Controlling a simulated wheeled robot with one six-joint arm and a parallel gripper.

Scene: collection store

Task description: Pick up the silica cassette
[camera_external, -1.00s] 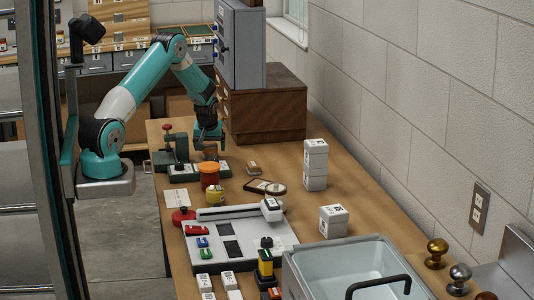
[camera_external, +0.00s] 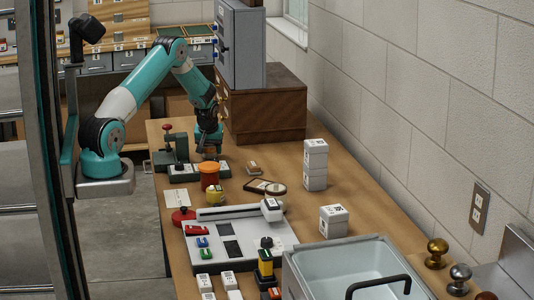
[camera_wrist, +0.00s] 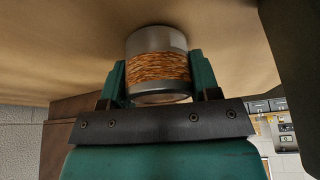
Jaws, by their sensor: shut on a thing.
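The silica cassette, a short metal-ended cylinder with a band of orange-brown grains, shows in the wrist view (camera_wrist: 158,66). My gripper (camera_wrist: 160,78) is shut on it, with one green finger on each side. In the external view my gripper (camera_external: 209,146) points down at the far part of the wooden table, in front of the brown drawer cabinet. The cassette (camera_external: 210,154) shows only in small part beneath the fingers there. I cannot tell whether it touches the table.
A dark green press-like device (camera_external: 172,153) stands close on the left. The brown cabinet (camera_external: 268,110) stands behind on the right. Bare table lies right of the gripper.

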